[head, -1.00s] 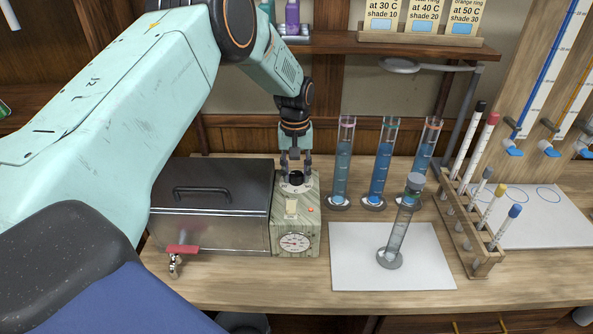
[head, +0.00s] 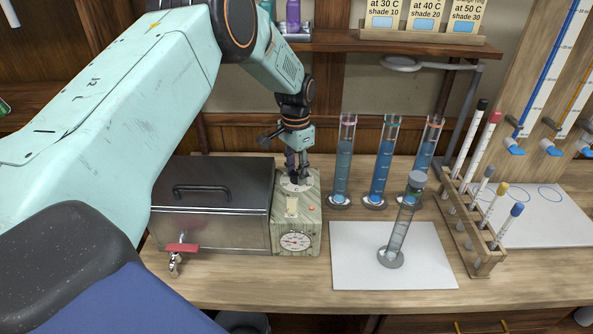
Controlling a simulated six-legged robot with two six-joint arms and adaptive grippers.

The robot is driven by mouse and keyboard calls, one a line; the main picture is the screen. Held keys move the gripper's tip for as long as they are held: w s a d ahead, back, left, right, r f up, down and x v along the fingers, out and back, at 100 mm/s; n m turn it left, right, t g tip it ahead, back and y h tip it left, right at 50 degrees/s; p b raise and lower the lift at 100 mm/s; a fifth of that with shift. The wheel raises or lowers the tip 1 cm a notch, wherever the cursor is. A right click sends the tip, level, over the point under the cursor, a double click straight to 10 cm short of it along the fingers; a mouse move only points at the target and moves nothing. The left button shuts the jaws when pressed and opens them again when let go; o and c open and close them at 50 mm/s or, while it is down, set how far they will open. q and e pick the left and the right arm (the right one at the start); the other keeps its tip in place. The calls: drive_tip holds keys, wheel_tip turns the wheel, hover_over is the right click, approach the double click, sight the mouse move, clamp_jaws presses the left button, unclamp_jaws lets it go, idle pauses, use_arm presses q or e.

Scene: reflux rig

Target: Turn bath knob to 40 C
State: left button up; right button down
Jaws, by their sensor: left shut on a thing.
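The bath is a metal box with a lid (head: 222,192) and a pale marbled control unit (head: 309,218) at its right side. The black bath knob (head: 296,179) sits on a white dial on top of the control unit. My left gripper (head: 297,174) points down from above and is shut on the knob, hiding much of it. The dial's marks are too small to read. A round gauge (head: 296,242) with a red needle is on the unit's front. My right gripper is not in view.
Several blue-filled cylinders (head: 383,165) stand right of the bath. A wooden rack (head: 478,262) holds tubes. A shelf (head: 370,48) with temperature cards is behind. A red-handled tap (head: 182,247) juts from the bath's front.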

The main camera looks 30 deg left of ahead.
use_arm(q)
drive_tip(key=m, duration=0.5)
drive_tip(key=shift+w+a+r, duration=0.1)
drive_tip(key=shift+w+r, duration=0.2)
drive_tip(key=shift+m, duration=0.4)
drive_tip(key=o, duration=1.1)
drive_tip(key=shift+s, duration=0.15)
drive_tip(key=shift+o, duration=0.3)
drive_tip(key=shift+f, duration=0.15)
